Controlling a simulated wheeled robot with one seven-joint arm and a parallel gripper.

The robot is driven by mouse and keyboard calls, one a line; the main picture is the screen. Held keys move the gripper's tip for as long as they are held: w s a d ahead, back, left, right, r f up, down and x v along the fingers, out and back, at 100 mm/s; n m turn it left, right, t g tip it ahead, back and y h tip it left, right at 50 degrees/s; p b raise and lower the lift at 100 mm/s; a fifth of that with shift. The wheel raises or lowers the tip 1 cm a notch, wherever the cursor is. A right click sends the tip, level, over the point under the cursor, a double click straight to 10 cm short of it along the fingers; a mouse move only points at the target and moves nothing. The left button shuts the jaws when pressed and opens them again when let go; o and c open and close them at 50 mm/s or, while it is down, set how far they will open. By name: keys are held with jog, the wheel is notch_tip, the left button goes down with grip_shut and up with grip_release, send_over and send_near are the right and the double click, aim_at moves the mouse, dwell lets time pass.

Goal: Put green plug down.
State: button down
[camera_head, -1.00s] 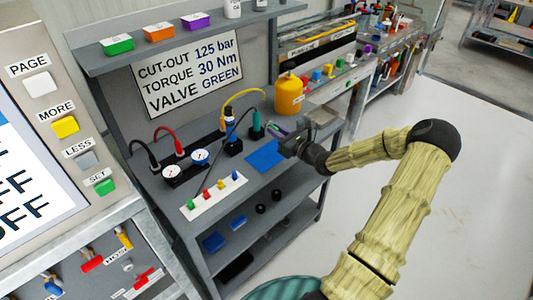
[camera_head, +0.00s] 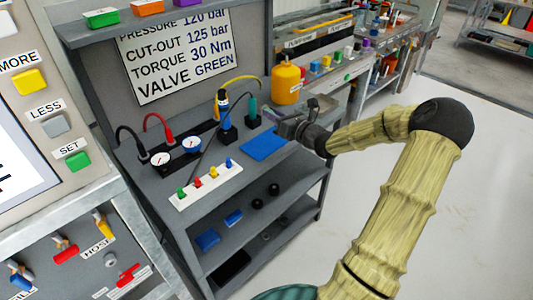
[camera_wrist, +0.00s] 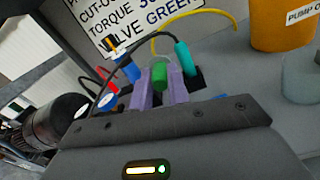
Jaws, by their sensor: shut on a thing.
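My gripper (camera_wrist: 160,92) has its purple fingers shut on a green plug (camera_wrist: 160,72), which stands up between them. In the head view my gripper (camera_head: 284,118) is at the right end of the grey bench, above and beyond the blue mat (camera_head: 264,145). The held plug is hard to make out there. A white strip (camera_head: 208,187) nearer the bench's front holds small green, red, yellow and blue pegs. A teal connector (camera_wrist: 183,55) on a cable stands just beyond the fingers in the wrist view. What lies directly below the held plug is hidden.
Two gauges (camera_head: 191,145) with black and red hoses stand on the left of the bench. A yellow-orange container (camera_head: 286,84) stands behind my gripper. The blue mat looks bare.

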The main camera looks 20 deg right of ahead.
jog(key=shift+s+a+f+m+b, duration=0.1)
jog(key=shift+f+m+b, duration=0.15)
jog(key=shift+b, duration=0.55)
jog(key=shift+r+m, duration=0.25)
jog(key=b, duration=0.2)
send_over(273, 146)
notch_tip(273, 146, down, 6)
jog(key=shift+a+f, duration=0.1)
jog(key=shift+f, duration=0.05)
jog(key=shift+f, duration=1.85)
jog(key=shift+f+b, duration=0.3)
jog(key=shift+f, duration=0.25)
